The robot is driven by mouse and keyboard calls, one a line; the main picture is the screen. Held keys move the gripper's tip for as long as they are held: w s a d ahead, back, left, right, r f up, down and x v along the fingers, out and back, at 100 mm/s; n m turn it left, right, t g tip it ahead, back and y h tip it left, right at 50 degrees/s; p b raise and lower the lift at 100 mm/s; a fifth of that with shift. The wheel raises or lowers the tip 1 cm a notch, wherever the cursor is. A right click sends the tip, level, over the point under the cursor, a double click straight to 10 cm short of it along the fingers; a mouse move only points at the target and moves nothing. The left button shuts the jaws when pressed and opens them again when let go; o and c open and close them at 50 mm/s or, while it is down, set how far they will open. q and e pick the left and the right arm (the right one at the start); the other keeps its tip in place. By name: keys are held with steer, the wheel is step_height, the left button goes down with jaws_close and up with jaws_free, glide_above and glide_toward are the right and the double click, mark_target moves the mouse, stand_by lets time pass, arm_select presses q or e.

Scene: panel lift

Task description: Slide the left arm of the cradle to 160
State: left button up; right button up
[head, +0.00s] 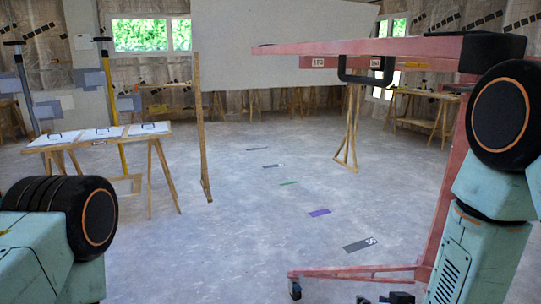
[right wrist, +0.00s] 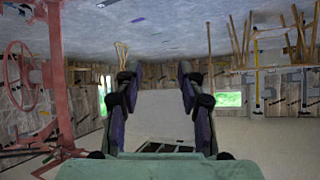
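A pink panel lift (head: 452,190) stands at the right in the head view, its long pink cradle beam (head: 330,48) reaching left near the top. Small white labels (head: 318,62) sit on pink parts under the beam; their text is too small to read surely. A black U-shaped handle (head: 342,72) hangs at the beam. The lift's pink frame and handwheel (right wrist: 22,75) show at the left of the right wrist view. My right gripper (right wrist: 157,75) is open and empty in that view, its two fingers apart. I cannot see my left gripper, only my left arm.
A large white panel (head: 270,45) stands behind the beam, with wooden supports (head: 201,130) beside it. A trestle table (head: 95,138) with white sheets stands at the left. The lift's low legs (head: 350,271) with casters lie at the lower right.

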steer(key=s+f+g, duration=0.3)
steer(key=s+f, duration=0.2)
steer(key=s, duration=0.6)
steer(key=s+f+g, duration=0.4)
steer(key=s+f, duration=0.1)
steer(key=s, duration=0.5)
steer(key=s+f+g, duration=0.4)
steer(key=s+f, duration=0.2)
steer(key=s, duration=0.5)
steer(key=shift+s+d+h, duration=0.3)
steer(key=shift+s, duration=0.05)
steer(key=shift+f, duration=0.1)
